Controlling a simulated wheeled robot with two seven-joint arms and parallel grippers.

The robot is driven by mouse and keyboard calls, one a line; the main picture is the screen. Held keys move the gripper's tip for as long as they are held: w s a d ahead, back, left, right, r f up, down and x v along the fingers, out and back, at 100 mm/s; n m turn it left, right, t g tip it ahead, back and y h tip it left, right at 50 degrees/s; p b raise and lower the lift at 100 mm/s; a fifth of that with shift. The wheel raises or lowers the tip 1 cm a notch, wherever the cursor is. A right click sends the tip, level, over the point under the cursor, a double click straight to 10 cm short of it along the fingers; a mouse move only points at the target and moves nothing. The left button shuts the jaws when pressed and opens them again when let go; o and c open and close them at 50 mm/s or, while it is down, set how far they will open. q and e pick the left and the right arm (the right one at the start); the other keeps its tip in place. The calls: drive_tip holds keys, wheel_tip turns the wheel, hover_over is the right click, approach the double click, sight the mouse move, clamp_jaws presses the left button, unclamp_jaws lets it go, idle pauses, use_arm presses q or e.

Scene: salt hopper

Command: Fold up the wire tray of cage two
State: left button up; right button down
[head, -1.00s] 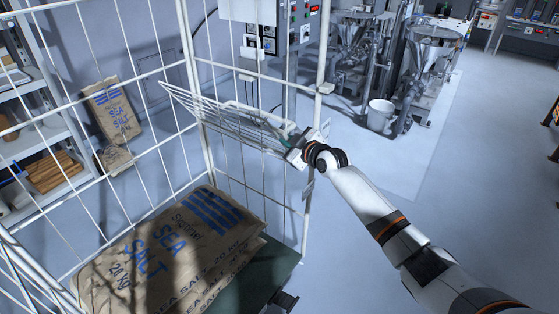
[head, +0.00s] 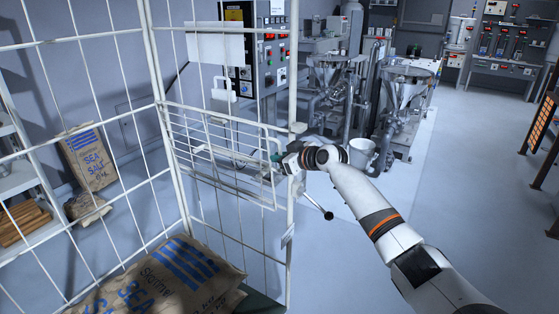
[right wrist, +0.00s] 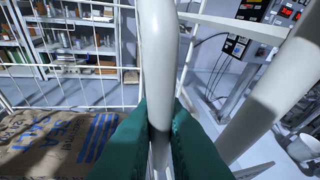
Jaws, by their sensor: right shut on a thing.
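The white wire tray (head: 222,156) hangs inside the white wire cage (head: 151,62), near the mesh panel on its far right side. It stands steeply tilted, close to upright. My right gripper (head: 279,163) is at the tray's right end, beside the cage's right post. In the right wrist view, its two teal fingers (right wrist: 158,140) are shut on a thick white bar (right wrist: 157,60) of the tray. I cannot tell whether the tray touches the mesh. My left gripper is not in view.
Sea salt sacks (head: 165,283) lie in the bottom of the cage. Another sack (head: 92,158) leans by the wall at left. A control cabinet (head: 262,50) and hopper machines (head: 407,90) stand behind. The floor at right (head: 470,210) is clear.

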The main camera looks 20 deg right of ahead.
drive_tip(key=shift+f, duration=0.1)
drive_tip(key=c, duration=1.5)
unclamp_jaws()
drive_tip(key=b+v, duration=0.1)
drive_tip(key=v, duration=1.1)
